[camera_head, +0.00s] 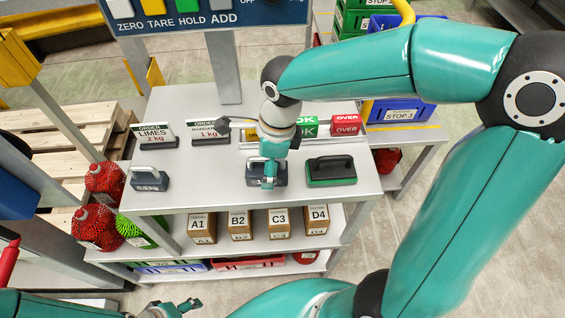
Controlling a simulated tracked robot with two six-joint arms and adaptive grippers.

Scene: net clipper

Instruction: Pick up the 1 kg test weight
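A dark grey block weight with a light handle (253,179) stands on the grey table (215,185), partly hidden behind my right gripper (269,179). Its label cannot be read. My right gripper points down over this weight's handle, its fingers at or very near it; whether they are closed on it cannot be told. A similar weight (149,181) stands at the table's left, its label too small to read surely. My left gripper (180,306) is low at the bottom left, away from the table, its fingers apart and empty.
A black and green handled block (331,171) stands right of the middle weight. Order signs (155,136) and a red OVER sign (346,125) stand behind, before the scale's post (225,70). Red net bags (97,226) hang at left.

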